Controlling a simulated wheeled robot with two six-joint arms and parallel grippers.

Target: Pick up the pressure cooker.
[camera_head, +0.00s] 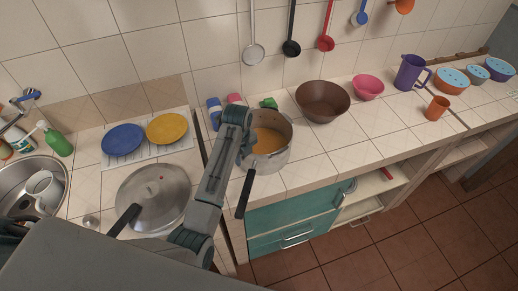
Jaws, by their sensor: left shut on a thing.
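An open silver pot (283,152) with a long black handle and orange-brown contents stands on the tiled counter, near its front edge. It looks like the pressure cooker's body. A round silver lid (165,190) with a small red mark and a black handle lies to its left and may belong to it. My left gripper (247,136) is at the pot's left side, shut on it at the rim. The gripper and wrist hide that part of the pot, so the exact grip is not clear. My right gripper is not in view.
A brown bowl (323,99) stands close to the pot's right. Blue (123,139) and yellow (167,128) plates lie behind the lid. Small coloured items (214,110) stand behind my gripper. Ladles (254,53) hang above. Bare counter (335,155) lies right of the pot.

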